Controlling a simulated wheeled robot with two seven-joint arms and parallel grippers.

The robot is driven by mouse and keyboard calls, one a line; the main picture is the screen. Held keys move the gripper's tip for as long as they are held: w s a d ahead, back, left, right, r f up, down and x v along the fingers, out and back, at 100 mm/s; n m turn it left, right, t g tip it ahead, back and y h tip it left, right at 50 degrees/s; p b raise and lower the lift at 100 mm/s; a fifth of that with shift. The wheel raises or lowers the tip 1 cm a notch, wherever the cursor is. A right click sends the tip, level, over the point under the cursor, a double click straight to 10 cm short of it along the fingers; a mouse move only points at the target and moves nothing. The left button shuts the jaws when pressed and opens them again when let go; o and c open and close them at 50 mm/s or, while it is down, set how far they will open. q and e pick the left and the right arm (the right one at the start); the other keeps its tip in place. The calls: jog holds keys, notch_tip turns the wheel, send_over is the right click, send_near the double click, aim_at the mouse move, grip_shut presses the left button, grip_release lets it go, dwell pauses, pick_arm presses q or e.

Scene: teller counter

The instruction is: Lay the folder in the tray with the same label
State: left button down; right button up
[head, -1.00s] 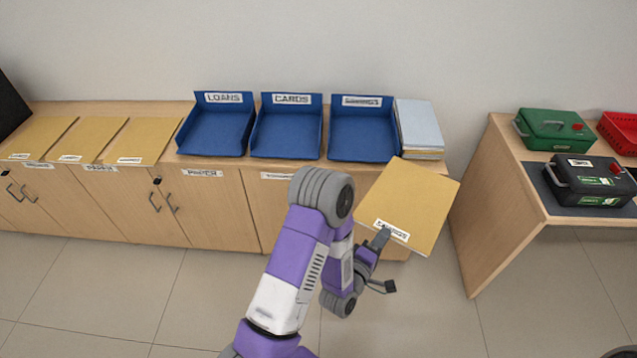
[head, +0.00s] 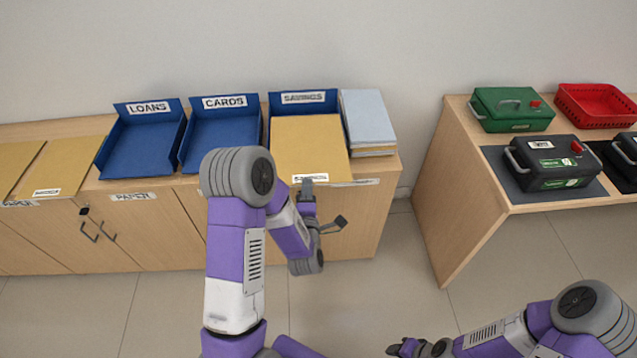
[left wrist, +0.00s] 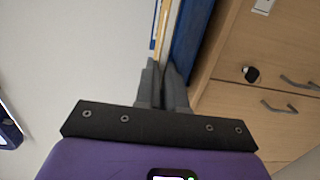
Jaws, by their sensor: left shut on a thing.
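A tan folder (head: 309,145) with a white label on its near edge lies over the blue SAVINGS tray (head: 303,100), covering most of its floor. The folder's label looks like SAVINGS but is small. My left gripper (head: 308,186) is shut on the folder's near edge, just in front of the tray. In the left wrist view, the fingers (left wrist: 164,82) pinch the folder's thin edge (left wrist: 160,30), with the blue tray (left wrist: 190,40) close beside it. I cannot tell whether the folder touches the tray floor. My right gripper (head: 404,348) is low at the bottom; its jaws are unclear.
The LOANS tray (head: 144,140) and CARDS tray (head: 222,135) stand to the left. A stack of pale folders (head: 367,120) stands close on the right. More tan folders (head: 62,167) lie at the far left. A separate desk (head: 450,150) with boxes is further right.

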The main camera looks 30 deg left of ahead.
pick_arm(q)
jog(key=w+a+f+b, duration=0.2)
jog(key=w+a+f, duration=0.3)
jog(key=w+f, duration=0.2)
jog(key=shift+w+f, duration=0.15)
jog(key=shift+w, duration=0.2)
pick_arm(e)
jog(key=shift+s+f, duration=0.15)
jog(key=shift+f, duration=1.25)
pick_arm(q)
jog(key=c, duration=1.1)
grip_release()
jog(key=shift+c, duration=0.2)
jog(key=v, duration=0.7)
jog(key=shift+s+d+p, duration=0.15)
jog(key=shift+s+p, duration=0.15)
jog(key=shift+p, duration=0.1)
pick_arm(e)
jog(key=shift+r, duration=0.5)
